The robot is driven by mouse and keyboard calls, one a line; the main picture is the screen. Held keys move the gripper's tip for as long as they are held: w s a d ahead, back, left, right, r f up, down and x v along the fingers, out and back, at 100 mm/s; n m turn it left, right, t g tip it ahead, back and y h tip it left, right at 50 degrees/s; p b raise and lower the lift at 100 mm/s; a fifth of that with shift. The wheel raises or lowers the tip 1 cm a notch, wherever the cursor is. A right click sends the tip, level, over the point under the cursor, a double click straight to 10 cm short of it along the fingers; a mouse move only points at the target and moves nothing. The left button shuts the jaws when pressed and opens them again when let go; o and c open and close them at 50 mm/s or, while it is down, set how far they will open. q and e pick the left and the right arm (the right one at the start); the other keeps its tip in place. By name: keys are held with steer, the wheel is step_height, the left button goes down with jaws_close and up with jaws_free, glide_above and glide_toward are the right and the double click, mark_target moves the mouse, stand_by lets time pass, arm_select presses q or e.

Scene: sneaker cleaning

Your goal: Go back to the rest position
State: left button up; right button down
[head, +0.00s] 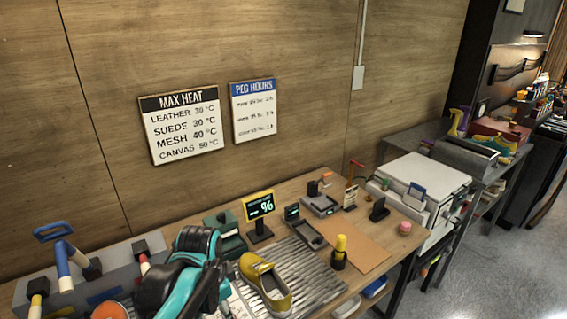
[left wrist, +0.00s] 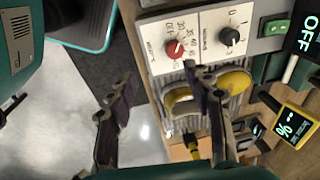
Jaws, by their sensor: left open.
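My left arm reaches in at the bottom left of the head view, where its gripper cannot be made out clearly. In the left wrist view my left gripper (left wrist: 160,80) has its two fingers spread wide with nothing between them. A yellow shoe (head: 266,284) rests on a ribbed metal rack on the bench. It also shows in the left wrist view (left wrist: 237,82), partly behind one finger, and no contact is clear. My right gripper is in neither view.
A control panel with red and black knobs (left wrist: 206,42) lies beyond the fingers. A display with a % sign (head: 259,206), a yellow-capped bottle (head: 340,252) and a brown mat (head: 350,250) are on the bench. Colored-handled tools (head: 62,262) stand at left. Grey floor (head: 500,270) is open at right.

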arm_select(q)
steer(key=s+a+f+n+t+b, duration=0.1)
steer(key=s+a+f+n+t, duration=0.2)
steer(key=n, duration=0.8)
steer(key=shift+s+a+t, duration=0.25)
steer(key=shift+s+t, duration=1.05)
steer(key=shift+s, duration=1)
